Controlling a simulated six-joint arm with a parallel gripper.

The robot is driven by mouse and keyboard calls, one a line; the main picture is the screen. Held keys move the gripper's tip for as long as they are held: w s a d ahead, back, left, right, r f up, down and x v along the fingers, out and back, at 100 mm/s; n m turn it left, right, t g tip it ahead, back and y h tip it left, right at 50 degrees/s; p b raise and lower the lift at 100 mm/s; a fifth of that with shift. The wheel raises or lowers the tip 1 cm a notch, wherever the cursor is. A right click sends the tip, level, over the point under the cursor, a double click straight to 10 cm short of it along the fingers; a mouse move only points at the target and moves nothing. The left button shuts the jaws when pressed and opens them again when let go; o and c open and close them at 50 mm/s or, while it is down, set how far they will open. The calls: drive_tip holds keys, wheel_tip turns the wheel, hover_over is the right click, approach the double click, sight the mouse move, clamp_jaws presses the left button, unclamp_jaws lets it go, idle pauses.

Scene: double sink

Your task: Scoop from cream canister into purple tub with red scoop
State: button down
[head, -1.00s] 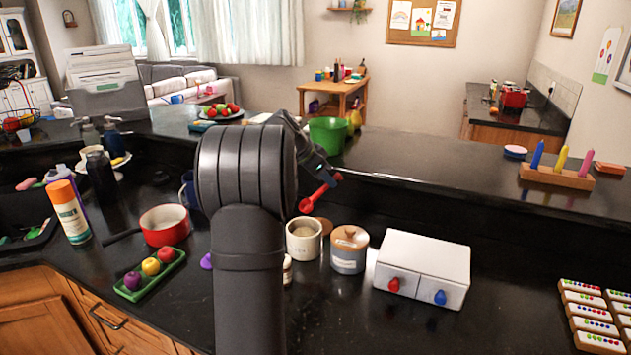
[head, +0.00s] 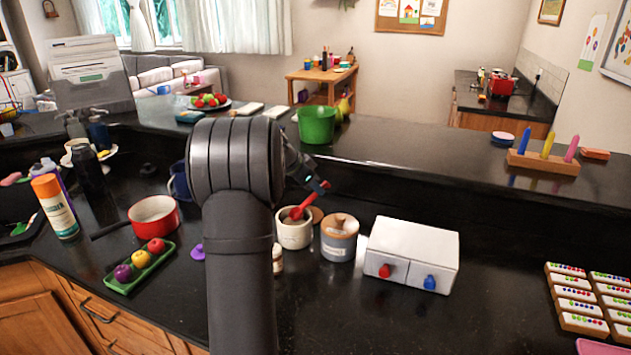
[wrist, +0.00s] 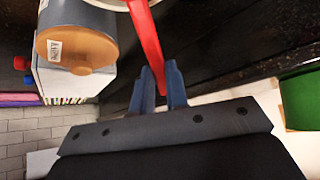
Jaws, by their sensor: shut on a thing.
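The cream canister (head: 293,234) stands open on the dark counter, just right of my arm in the head view. A wooden lid lies behind it. My gripper (wrist: 159,82) is shut on the handle of the red scoop (head: 310,200). The scoop slants down to the left, its head at the canister's mouth; how deep it reaches I cannot tell. In the wrist view the red handle (wrist: 147,38) runs up from between the fingers toward a pale rim at the top edge. A small purple thing (head: 197,252) shows left of my arm; I cannot tell whether it is the tub.
A grey-and-white canister with a wooden lid (head: 339,240) stands close right of the cream one. A white drawer box (head: 412,252) is further right. A small jar (head: 278,262) stands in front. A red pot (head: 154,220) and green tray (head: 122,288) are left.

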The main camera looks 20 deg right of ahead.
sight(307, 200)
drive_tip(key=shift+a+f, duration=0.15)
drive_tip(key=shift+f, duration=1.35)
drive_tip(key=shift+s+a+f, duration=0.1)
drive_tip(key=shift+a+f, duration=0.35)
drive_tip(key=shift+f, duration=0.05)
drive_tip(key=shift+a, duration=0.55)
wheel_tip(307, 200, up, 11)
drive_tip(key=shift+d, duration=0.2)
